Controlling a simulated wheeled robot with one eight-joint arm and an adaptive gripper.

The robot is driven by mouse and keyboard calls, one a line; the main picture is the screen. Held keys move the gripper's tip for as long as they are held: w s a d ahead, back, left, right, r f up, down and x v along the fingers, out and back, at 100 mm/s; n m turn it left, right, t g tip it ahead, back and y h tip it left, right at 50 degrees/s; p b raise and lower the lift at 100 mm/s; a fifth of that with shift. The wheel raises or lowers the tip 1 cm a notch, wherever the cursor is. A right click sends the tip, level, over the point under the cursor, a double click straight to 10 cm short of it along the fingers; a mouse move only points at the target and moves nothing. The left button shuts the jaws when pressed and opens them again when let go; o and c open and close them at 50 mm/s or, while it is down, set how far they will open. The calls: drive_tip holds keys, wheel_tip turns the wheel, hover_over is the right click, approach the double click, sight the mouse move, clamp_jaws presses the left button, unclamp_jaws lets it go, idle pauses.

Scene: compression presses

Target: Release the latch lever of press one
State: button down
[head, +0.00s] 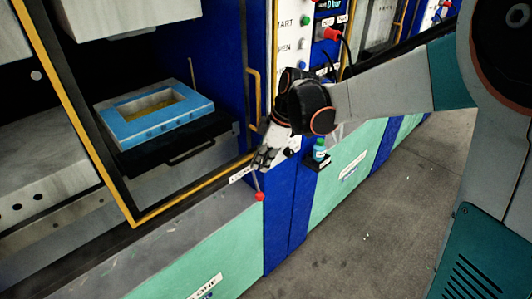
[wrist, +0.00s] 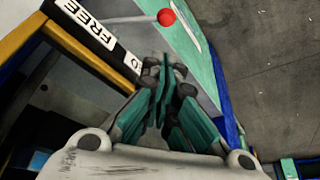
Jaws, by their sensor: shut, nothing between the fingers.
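The latch lever is a thin rod ending in a red ball (head: 259,196) at the front right edge of the press marked ONE (head: 205,287). In the wrist view the red ball (wrist: 166,17) shows at the top, its rod running left towards a white FREE label (wrist: 88,22). A second label (wrist: 132,62), partly hidden, starts with "LO". My gripper (head: 261,160) is shut and empty, just above the lever in the head view. In the wrist view my gripper (wrist: 166,80) is apart from the red ball. The rod's pivot is hard to make out.
The press opening has a yellow-edged frame (head: 85,140) and holds a blue mould (head: 150,112). A blue column (head: 283,220) stands right of the lever, with a small bottle (head: 319,150) on a black shelf. Grey floor (head: 400,190) is clear on the right.

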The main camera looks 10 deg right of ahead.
drive_tip(key=b+x, duration=0.3)
drive_tip(key=x, duration=0.9)
